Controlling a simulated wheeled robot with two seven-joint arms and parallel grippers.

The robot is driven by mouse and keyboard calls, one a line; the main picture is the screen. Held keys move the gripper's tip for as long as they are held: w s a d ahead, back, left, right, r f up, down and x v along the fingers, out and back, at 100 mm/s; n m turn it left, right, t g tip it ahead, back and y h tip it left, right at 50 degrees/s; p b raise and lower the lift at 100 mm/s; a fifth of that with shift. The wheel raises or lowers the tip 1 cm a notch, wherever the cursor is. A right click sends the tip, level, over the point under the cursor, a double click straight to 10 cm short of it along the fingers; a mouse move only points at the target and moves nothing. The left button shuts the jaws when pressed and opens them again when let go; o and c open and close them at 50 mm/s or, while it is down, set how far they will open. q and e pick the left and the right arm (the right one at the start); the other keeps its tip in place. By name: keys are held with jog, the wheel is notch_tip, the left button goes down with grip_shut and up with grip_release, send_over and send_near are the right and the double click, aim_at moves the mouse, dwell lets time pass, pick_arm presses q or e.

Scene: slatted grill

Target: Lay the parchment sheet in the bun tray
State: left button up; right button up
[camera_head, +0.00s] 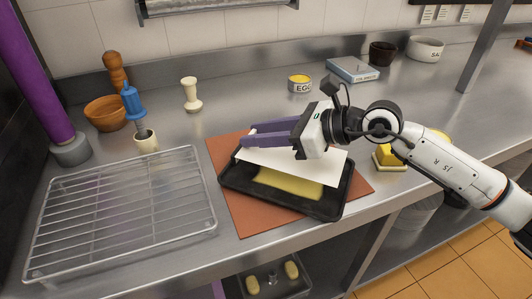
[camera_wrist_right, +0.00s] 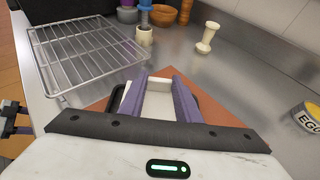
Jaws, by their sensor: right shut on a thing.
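The white parchment sheet (camera_head: 305,163) is held by my right gripper (camera_head: 250,136) over the black bun tray (camera_head: 330,212). The sheet slants over the tray's back half; I cannot tell whether it touches the tray. A yellow layer shows on the tray floor in front of it. In the right wrist view the purple fingers (camera_wrist_right: 160,88) are shut on the sheet (camera_wrist_right: 158,104). My left gripper (camera_wrist_right: 12,118) shows only partly at the left edge of that view, and its jaw state is unclear.
The tray lies on an orange-brown mat (camera_head: 235,215). A wire rack (camera_head: 125,215) stands to the left. Behind are a wooden bowl (camera_head: 104,114), a blue-handled brush in a cup (camera_head: 146,142), a cream pestle (camera_head: 191,95) and an egg tin (camera_head: 299,84). Butter (camera_head: 390,156) sits right.

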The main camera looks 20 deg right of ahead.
aim_at(260, 154)
jog(key=shift+f, duration=0.95)
notch_tip(260, 154, down, 3)
jog(key=shift+f, duration=0.55)
jog(key=o, duration=1)
jog(key=shift+r, duration=0.1)
pick_arm(q)
jog(key=shift+w, duration=0.15)
pick_arm(e)
jog(key=shift+r, duration=0.1)
